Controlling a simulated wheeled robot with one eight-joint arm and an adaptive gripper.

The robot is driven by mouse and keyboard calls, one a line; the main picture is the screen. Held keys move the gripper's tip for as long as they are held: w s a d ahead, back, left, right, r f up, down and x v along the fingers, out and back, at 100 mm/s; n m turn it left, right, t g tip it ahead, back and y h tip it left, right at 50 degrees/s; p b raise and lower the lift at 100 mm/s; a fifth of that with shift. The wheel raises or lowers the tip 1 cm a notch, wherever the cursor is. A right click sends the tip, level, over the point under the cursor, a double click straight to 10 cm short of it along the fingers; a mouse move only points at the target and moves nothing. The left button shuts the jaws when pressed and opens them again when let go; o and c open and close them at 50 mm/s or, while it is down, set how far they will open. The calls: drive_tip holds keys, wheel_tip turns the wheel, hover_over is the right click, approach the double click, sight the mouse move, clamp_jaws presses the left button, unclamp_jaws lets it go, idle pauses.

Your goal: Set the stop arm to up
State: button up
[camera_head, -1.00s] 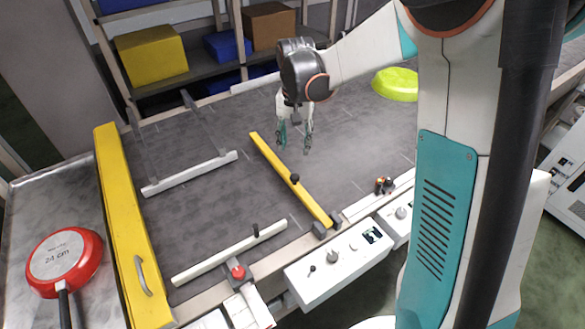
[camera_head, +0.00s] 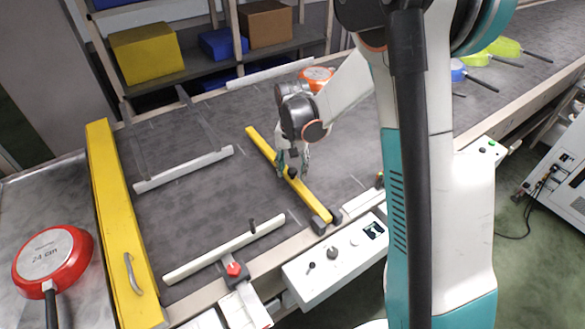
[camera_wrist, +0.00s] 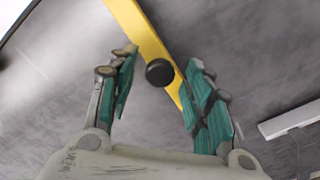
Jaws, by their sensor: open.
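The stop arm is most likely the yellow bar (camera_head: 265,147) lying low across the grey conveyor belt, hinged at a dark bracket (camera_head: 322,222) on the near rail. A black knob (camera_wrist: 159,72) stands on the bar. My gripper (camera_head: 293,168) is open over the bar at the knob. The head view does not show clearly whether a finger touches the knob.
White guide bars (camera_head: 225,248) lie on the belt to the left. A yellow barrier (camera_head: 120,225) with a handle stands at the belt's left end, beside a red pan (camera_head: 52,252). A white control box (camera_head: 335,262) is on the near rail. Several pans (camera_head: 475,60) sit at upper right.

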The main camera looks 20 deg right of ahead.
clamp_jaws()
drive_tip(key=shift+r, duration=0.1)
